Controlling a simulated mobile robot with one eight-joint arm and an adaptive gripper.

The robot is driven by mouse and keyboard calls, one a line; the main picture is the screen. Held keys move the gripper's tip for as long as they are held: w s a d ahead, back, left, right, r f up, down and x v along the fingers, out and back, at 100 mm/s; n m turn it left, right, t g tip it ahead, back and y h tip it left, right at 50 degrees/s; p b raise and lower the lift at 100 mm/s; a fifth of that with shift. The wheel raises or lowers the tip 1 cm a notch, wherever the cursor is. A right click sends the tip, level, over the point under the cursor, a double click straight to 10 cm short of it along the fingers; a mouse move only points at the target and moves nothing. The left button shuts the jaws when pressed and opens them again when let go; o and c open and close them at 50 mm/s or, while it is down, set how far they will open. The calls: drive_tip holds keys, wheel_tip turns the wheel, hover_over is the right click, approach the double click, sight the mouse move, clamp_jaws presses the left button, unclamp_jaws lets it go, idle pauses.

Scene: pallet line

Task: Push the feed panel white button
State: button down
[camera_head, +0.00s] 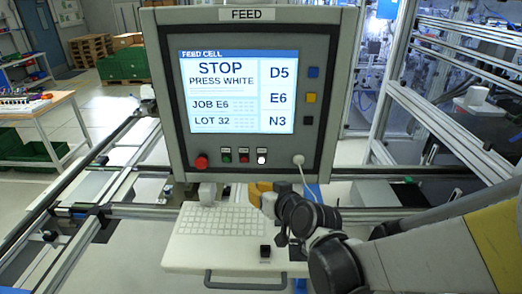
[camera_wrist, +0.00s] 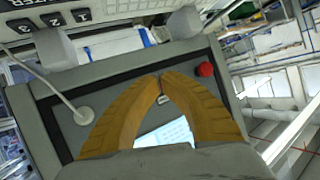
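The grey feed panel (camera_head: 157,57) stands upright in the head view. Its screen (camera_head: 238,92) reads "STOP PRESS WHITE". The white button (camera_head: 262,155) is lit-looking in the row under the screen, right of a small red button (camera_head: 244,156) and a green button (camera_head: 227,156). My gripper (camera_head: 261,190) has orange fingers and is just below the panel's bottom edge, under the white button and apart from it. In the wrist view the tips of my gripper (camera_wrist: 160,75) meet with nothing held. A small pale button shows between the fingers; which one, I cannot tell.
A large red knob (camera_head: 201,162) and a white cable plug (camera_head: 299,160) flank the button row. Metal rails (camera_head: 140,210) run beneath the panel.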

drive_tip(key=shift+w, duration=0.1)
approach(253, 163)
wheel_tip(253, 163, down, 3)
drive_tip(key=w+a, duration=0.2)
drive_tip(key=a, duration=0.1)
drive_tip(key=shift+w+d+r, duration=0.15)
drive_tip(key=shift+w+r, duration=0.1)
drive_tip(key=shift+w, duration=0.55)
idle(0.8)
drive_tip(key=shift+w+b, duration=0.35)
drive_tip(key=shift+w, duration=0.05)
drive_tip(key=shift+w, duration=0.45)
idle(0.7)
drive_tip(key=shift+s, duration=0.1)
drive_tip(key=shift+s+b, duration=0.3)
drive_tip(key=shift+s, duration=0.45)
drive_tip(key=shift+s, duration=0.1)
